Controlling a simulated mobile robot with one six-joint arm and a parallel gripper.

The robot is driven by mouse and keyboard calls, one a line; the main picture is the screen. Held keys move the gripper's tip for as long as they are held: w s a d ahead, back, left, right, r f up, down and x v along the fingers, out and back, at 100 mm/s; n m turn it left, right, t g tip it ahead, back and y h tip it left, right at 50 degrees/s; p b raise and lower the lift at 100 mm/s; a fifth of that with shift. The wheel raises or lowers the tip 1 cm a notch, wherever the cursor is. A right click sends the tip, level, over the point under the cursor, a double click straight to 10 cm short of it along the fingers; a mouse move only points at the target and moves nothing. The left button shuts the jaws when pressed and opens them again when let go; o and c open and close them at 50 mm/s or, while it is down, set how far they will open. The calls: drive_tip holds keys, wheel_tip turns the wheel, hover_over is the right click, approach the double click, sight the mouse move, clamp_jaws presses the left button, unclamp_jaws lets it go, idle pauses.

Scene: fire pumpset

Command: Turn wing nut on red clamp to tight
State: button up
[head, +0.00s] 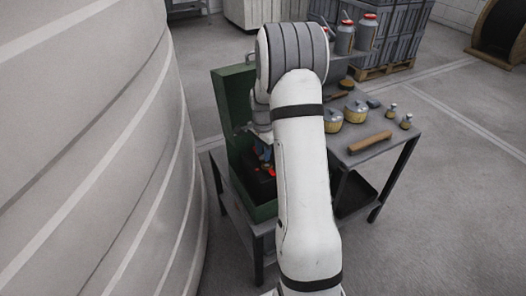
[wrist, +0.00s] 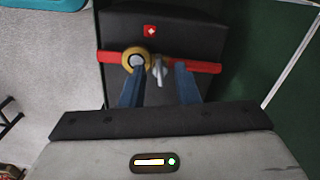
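The red clamp (wrist: 203,67) is a bar running across the front of a black battery-like block in the wrist view. A silver wing nut (wrist: 158,71) sits near the middle of the bar, upright in the picture. A yellow ring with a silver centre (wrist: 137,60) is just left of it. My gripper (wrist: 157,76) has two blue fingers standing apart, one on each side of the wing nut, with visible gaps; the left fingertip overlaps the yellow ring in the picture. Contact cannot be told. In the head view my arm hides most of this; a bit of red (head: 271,172) shows.
The black block (wrist: 190,30) with a red label stands in an open green cabinet (head: 236,105), whose wall rises close on the right in the wrist view. A grey bench (head: 395,150) holds yellow-bodied pots (head: 355,112) and a wooden block (head: 369,143). A large pale tank (head: 95,150) is at left.

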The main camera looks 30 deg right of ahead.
wheel_tip(320, 180, up, 8)
drive_tip(key=shift+f, duration=0.2)
idle(0.5)
